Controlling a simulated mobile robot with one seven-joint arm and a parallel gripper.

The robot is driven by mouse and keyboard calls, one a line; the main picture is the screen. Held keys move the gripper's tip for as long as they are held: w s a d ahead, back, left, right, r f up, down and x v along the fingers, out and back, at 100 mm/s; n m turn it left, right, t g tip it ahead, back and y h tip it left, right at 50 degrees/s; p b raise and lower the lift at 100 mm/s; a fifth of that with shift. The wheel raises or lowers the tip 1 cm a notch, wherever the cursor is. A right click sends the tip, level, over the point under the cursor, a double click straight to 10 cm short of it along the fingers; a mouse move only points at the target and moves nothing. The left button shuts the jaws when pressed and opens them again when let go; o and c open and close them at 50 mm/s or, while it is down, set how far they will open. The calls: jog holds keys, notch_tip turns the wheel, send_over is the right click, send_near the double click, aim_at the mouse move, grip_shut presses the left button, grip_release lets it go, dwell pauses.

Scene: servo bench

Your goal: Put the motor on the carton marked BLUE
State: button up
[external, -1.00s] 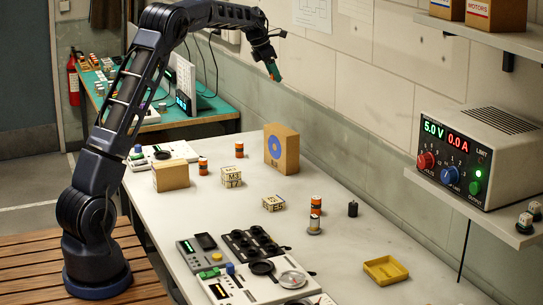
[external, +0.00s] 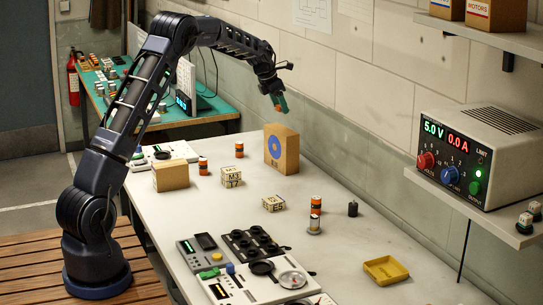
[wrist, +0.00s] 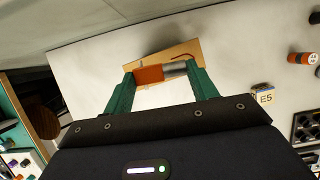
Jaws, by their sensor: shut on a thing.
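My gripper (wrist: 162,86) has two green fingers shut on the motor (wrist: 150,75), an orange and silver cylinder with a short wire at its end. In the external view my gripper (external: 281,102) hangs a little above the carton with a blue ring mark (external: 288,152). That carton stands upright near the wall. In the wrist view its tan top (wrist: 187,50) lies below and behind the motor, partly hidden by it. A gap shows between motor and carton in the external view.
A plain carton (external: 170,176) stands to the left. Lettered blocks (external: 231,177) and (external: 273,203), orange cylinders (external: 239,150) and a yellow tray (external: 386,270) are on the white table (external: 340,235). The wall is close behind the blue-marked carton.

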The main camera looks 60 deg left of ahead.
aim_at(283, 129)
jog(key=shift+f, duration=3.1)
jog(key=shift+f, duration=0.15)
jog(key=o, duration=0.9)
jog(key=shift+o, duration=0.2)
jog(key=v, duration=1.2)
jog(key=shift+r, duration=0.25)
